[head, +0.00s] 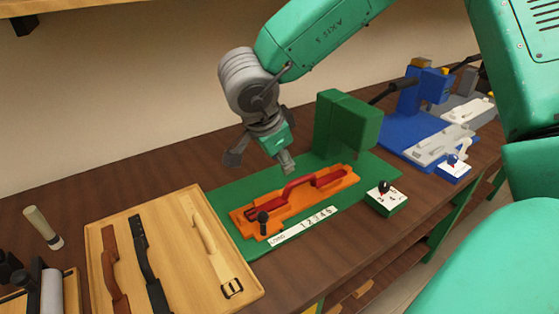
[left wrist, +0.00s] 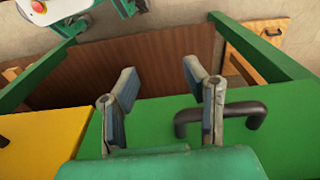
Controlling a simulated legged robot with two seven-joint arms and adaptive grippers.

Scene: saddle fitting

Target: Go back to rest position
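My right gripper (head: 262,160) hangs from the teal arm in the head view, with its fingers spread and nothing between them. It is above the back left part of the green station base (head: 228,217). An orange fixture (head: 325,190) on that base holds a red strap (head: 292,188), below and to the right of the fingers. My left gripper (left wrist: 162,90) shows only in the left wrist view. Its two fingers are apart and empty, in front of a green drawer front (left wrist: 283,125) with a dark handle (left wrist: 187,116). I cannot tell whether it touches the handle.
A wooden tray (head: 176,207) with several straps lies to the left. The green press block (head: 345,122) stands close right of my right gripper. A blue station (head: 405,135) is farther right. A yellow drawer front (left wrist: 40,145) adjoins the green one.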

